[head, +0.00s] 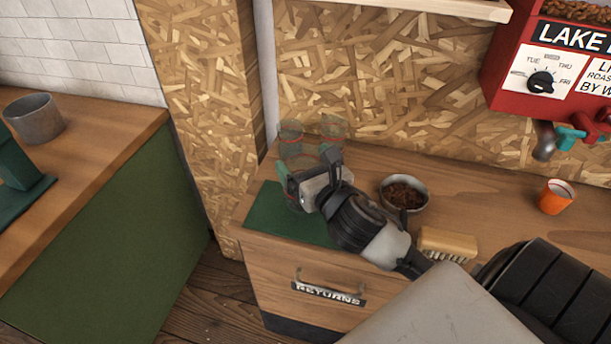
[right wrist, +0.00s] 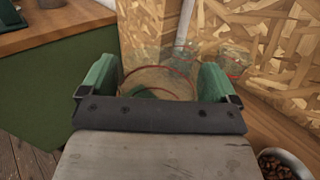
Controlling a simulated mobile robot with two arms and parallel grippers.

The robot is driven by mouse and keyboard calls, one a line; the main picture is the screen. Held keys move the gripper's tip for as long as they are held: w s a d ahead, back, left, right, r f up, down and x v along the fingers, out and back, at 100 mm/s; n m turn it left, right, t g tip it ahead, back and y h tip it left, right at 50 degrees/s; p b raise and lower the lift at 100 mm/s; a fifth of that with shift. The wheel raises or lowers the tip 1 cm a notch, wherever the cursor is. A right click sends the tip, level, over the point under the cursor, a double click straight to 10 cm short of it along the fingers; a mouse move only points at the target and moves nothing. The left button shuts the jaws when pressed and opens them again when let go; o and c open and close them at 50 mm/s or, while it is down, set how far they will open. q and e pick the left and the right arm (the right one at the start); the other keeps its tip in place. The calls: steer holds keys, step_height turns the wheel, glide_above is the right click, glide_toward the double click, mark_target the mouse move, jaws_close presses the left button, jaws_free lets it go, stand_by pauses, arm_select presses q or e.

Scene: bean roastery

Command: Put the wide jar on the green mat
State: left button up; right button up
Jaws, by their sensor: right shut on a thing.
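The wide jar is clear glass with thin red rings; it shows in the right wrist view (right wrist: 160,84) between the green fingertips. In the head view it is mostly hidden behind my right gripper (head: 309,166), which is shut on it. The green mat (head: 268,214) lies at the left end of the wooden counter. My right gripper and the jar are over the mat's back part; I cannot tell whether the jar's base touches it. My left gripper is not in view.
Other clear jars with red rims (head: 291,135) (head: 333,128) stand close behind, near the chipboard wall. A metal bowl of beans (head: 404,192), a brush (head: 447,243) and an orange cup (head: 556,197) stand to the right. The mat's front part is clear.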

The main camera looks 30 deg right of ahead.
steer(key=shift+f, duration=1.85)
steer(key=shift+b, duration=0.3)
steer(key=o, duration=1.1)
steer(key=shift+f, duration=0.15)
steer(key=shift+s, duration=0.1)
steer(key=shift+s, duration=0.4)
steer(key=s, duration=1.1)
steer(key=shift+a, duration=0.4)
